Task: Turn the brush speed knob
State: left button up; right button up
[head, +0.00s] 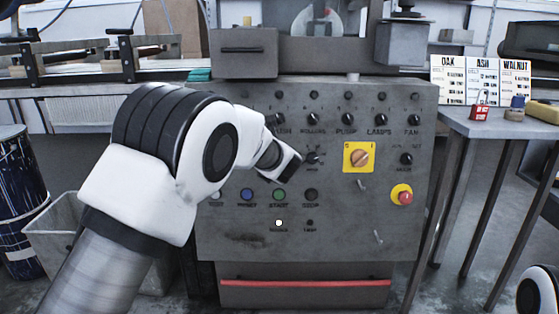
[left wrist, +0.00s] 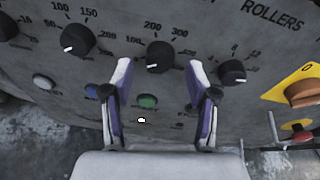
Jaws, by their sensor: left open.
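The grey control panel (head: 340,225) faces me and carries rows of black knobs. My left gripper (head: 285,165) is at the panel's middle row; its fingers are hard to make out in the head view. In the left wrist view my left gripper (left wrist: 161,72) is open, with one finger on each side of a black dial knob (left wrist: 159,57) with a white pointer mark. No contact with that knob is visible. Similar knobs sit left (left wrist: 76,39) and right (left wrist: 232,72) of it. I cannot read which knob is labelled brush speed. My right gripper is out of view.
A yellow-plated orange switch (head: 359,157) and a red stop button (head: 402,195) are on the panel's right. A green button (left wrist: 147,101) lies below the knob between my fingers. A side table (head: 470,124) with a padlock (head: 480,110) stands at right.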

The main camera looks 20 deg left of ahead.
pick_arm(q)
jog(key=v, duration=1)
